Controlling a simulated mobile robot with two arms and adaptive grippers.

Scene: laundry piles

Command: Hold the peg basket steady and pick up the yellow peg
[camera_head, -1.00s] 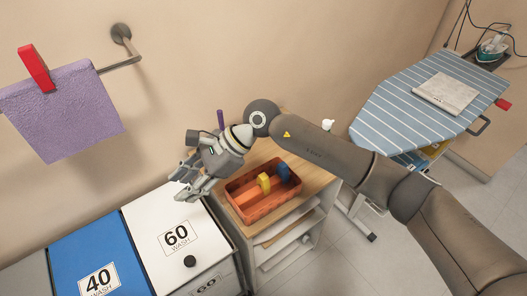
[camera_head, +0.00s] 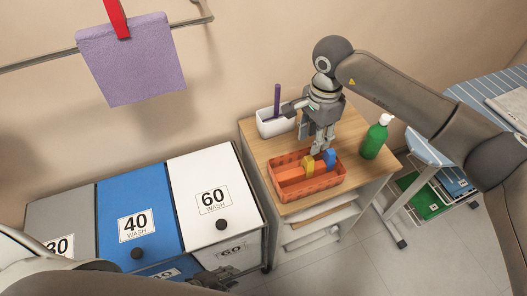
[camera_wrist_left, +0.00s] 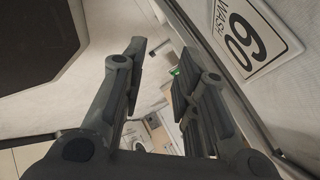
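The orange peg basket (camera_head: 312,191) sits on the wooden top of a small shelf unit. The yellow peg (camera_head: 307,168) stands inside it, with a blue peg (camera_head: 330,158) to its right. My right gripper (camera_head: 316,147) points down over the back of the basket, close above the pegs, fingers apart; whether it touches a peg I cannot tell. My left gripper (camera_head: 216,279) is low at the front of the wash bins, left of the shelf unit and away from the basket. The left wrist view shows its fingers (camera_wrist_left: 160,70) open with nothing between them.
A white holder (camera_head: 273,124) with a purple stick stands behind the basket. A green bottle (camera_head: 374,140) stands to its right. The white 60 wash bin (camera_head: 190,175) is left of the shelf unit. An ironing board (camera_head: 480,92) is at the right.

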